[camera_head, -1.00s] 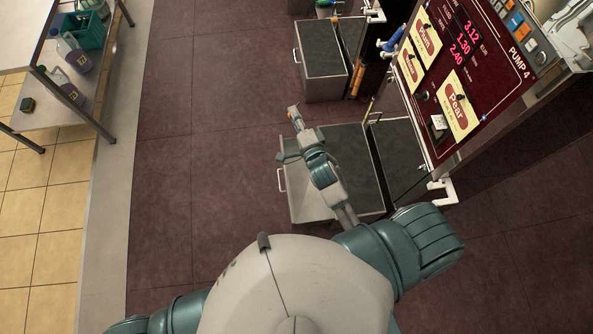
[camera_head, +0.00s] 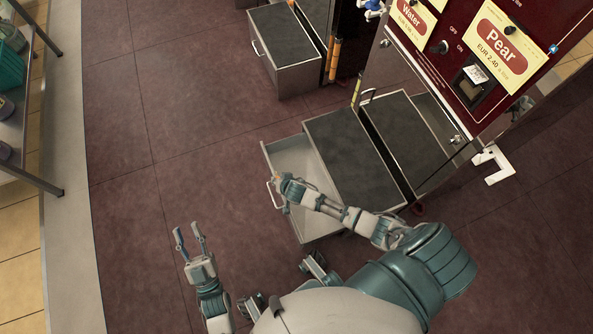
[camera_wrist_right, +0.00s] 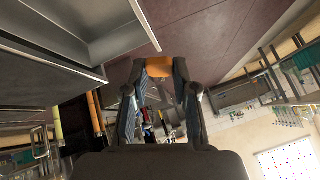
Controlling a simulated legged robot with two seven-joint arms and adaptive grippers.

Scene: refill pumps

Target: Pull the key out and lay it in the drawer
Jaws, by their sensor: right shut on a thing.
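The drawer (camera_head: 300,158) of the dark-topped step box (camera_head: 352,158) is open, with its pale inside showing; I see nothing lying in the visible part. My right gripper (camera_head: 278,180) is at the drawer's outer edge, close to the handle. In the right wrist view, my right gripper (camera_wrist_right: 158,70) is shut on a small orange piece (camera_wrist_right: 157,66), which looks like the key's head. The rest of the key is hidden. My left gripper (camera_head: 188,230) is open and empty above the floor, left of the drawer.
The red pump panel (camera_head: 480,50) stands at the upper right, with a Pear label (camera_head: 502,48). Another dark-topped box (camera_head: 287,38) stands further back. A metal shelf (camera_head: 35,120) is at the left edge. The floor between is clear.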

